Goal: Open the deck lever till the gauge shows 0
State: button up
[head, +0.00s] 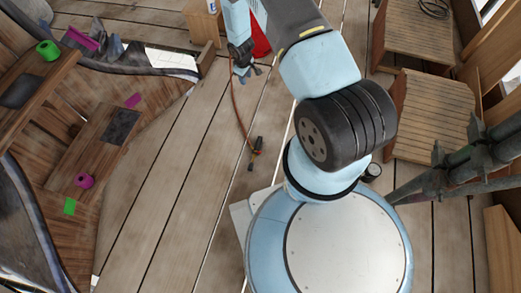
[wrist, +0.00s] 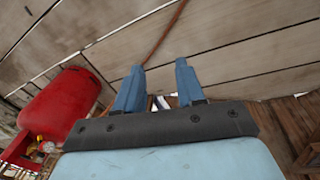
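My gripper (head: 246,70) is at the upper middle of the head view, above the plank deck (head: 175,180). In the wrist view its two blue fingers (wrist: 160,68) stand apart with nothing between the tips. A red tank (wrist: 62,103) lies to the left of the fingers, apart from them, with small fittings (wrist: 45,147) at its lower end, too small to read. Part of the tank (head: 261,42) shows behind my arm in the head view. I cannot make out the deck lever or a gauge reading in either view.
A brown hose (head: 235,110) runs along the deck to a black-handled tool (head: 256,152). Wooden crates (head: 425,110) and dark metal posts (head: 470,155) stand at right. The middle-left deck is clear.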

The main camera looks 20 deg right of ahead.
jog(key=s+f+n, duration=0.1)
jog(key=s+f, duration=0.3)
jog(key=f, duration=0.4)
jog(key=s+f+n, duration=0.1)
jog(key=s+f, duration=0.2)
jog(key=f, duration=0.4)
jog(key=n+g, duration=0.1)
jog(key=g, duration=0.1)
send_over(260, 152)
notch_tip(260, 152, down, 15)
jog(key=shift+y, duration=0.4)
jog(key=f, duration=1.3)
jog(key=shift+w+a, duration=0.1)
jog(key=shift+w, duration=0.1)
grip_shut()
